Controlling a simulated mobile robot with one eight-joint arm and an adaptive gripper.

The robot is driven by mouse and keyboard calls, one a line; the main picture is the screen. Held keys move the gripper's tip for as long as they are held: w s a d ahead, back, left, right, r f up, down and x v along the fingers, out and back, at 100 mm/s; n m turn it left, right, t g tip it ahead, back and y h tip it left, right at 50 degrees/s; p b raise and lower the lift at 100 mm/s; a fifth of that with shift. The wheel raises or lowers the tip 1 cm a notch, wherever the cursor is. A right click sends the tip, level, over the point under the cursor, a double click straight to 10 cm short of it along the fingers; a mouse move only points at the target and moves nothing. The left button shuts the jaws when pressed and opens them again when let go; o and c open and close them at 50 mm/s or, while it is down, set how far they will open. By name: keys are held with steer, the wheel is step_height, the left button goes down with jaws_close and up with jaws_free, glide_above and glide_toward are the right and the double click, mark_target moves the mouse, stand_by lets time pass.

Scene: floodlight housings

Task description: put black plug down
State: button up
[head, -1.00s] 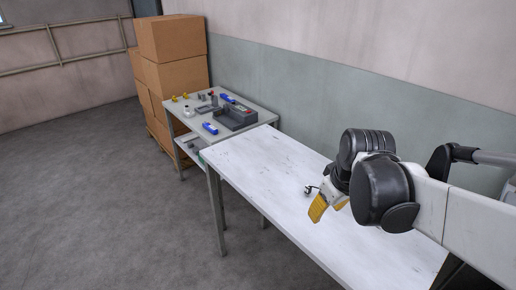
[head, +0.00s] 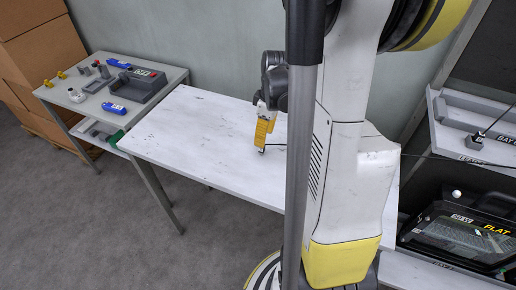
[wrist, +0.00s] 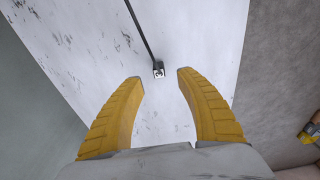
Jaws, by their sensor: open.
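The black plug (wrist: 158,71) is small, with a pale marked face and a black cable running up and left from it in the wrist view. It appears at the white tabletop, between and slightly past the fingertips, with clear gaps on both sides. Whether it rests flat I cannot tell. My gripper (wrist: 160,78) has two yellow fingers spread apart and holds nothing. In the head view my gripper (head: 263,146) points down close to the white table (head: 190,125); the plug is hard to make out there, and a dark cable (head: 277,145) runs right.
A grey side table (head: 165,81) at left holds a grey device (head: 138,84), blue items (head: 114,109) and small parts. At right are a shelf with another black plug (head: 474,141) and a floodlight housing (head: 455,235). The table's left part is bare.

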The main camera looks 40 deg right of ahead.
mark_target(262, 150)
steer(key=f+b, duration=0.1)
steer(key=f, duration=0.1)
steer(key=f+b, duration=0.1)
steer(key=w+f+b, duration=0.1)
steer(key=f, duration=0.1)
steer(key=shift+f, duration=0.3)
steer(key=shift+s+r, duration=0.1)
jaws_close()
